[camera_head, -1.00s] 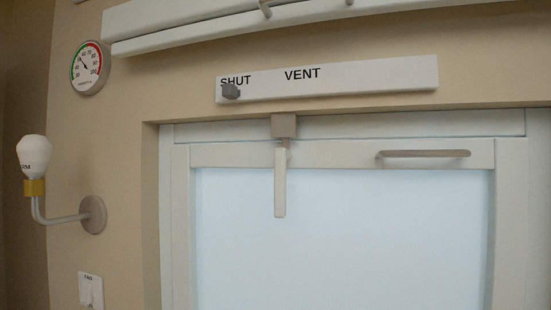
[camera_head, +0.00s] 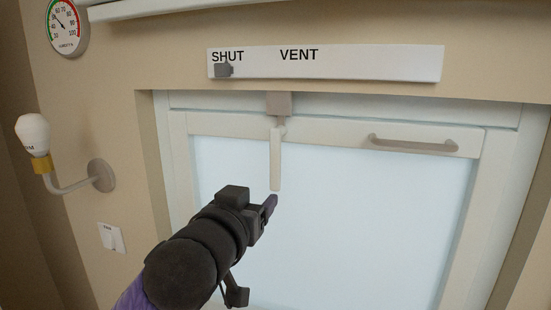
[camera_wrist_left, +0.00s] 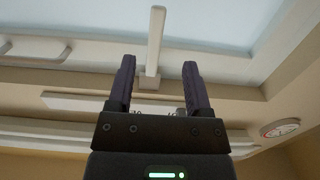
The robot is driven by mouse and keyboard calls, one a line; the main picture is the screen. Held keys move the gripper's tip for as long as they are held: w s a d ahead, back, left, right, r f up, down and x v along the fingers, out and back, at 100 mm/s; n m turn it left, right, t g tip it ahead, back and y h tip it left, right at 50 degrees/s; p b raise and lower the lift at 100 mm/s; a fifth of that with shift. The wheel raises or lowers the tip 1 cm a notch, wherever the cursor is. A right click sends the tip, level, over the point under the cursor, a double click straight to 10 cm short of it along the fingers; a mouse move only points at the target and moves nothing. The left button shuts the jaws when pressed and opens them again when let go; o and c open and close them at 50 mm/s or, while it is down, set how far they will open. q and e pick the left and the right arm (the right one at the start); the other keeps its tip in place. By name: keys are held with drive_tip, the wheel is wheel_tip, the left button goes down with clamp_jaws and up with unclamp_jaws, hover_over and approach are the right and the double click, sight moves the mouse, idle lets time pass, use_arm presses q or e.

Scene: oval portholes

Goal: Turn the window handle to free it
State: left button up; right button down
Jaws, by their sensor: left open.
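The window handle (camera_head: 275,160) is a pale lever hanging straight down from a grey-brown mount (camera_head: 279,103) at the top of the window frame. In the left wrist view the handle (camera_wrist_left: 155,42) shows between and beyond the two fingers. My left gripper (camera_head: 269,203) is just below the handle's lower end in the head view. It is open and empty, with its dark purple fingers apart in the left wrist view (camera_wrist_left: 158,80). I cannot tell its exact distance from the handle. The window (camera_head: 350,210) looks closed. My right gripper is not in view.
A SHUT/VENT strip (camera_head: 370,62) with a grey slider (camera_head: 222,70) at SHUT is above the window. A bar grip (camera_head: 413,144) is on the sash at right. A wall lamp (camera_head: 35,135), a gauge (camera_head: 67,27) and a switch (camera_head: 111,237) are at left.

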sight(274, 165)
use_arm(q)
drive_tip(key=shift+t, duration=0.3)
drive_tip(key=w+d+r+p, duration=0.1)
drive_tip(key=w, duration=0.2)
drive_tip(key=w+d+p, duration=0.1)
drive_tip(key=w, duration=0.1)
drive_tip(key=w+d+r+p, duration=0.1)
drive_tip(key=w, duration=0.2)
drive_tip(key=shift+w+d+r, duration=0.1)
drive_tip(key=shift+w+r, duration=0.2)
drive_tip(key=shift+r, duration=0.05)
drive_tip(key=shift+w+d+f, duration=0.15)
drive_tip(key=shift+w, duration=0.3)
clamp_jaws()
idle(0.4)
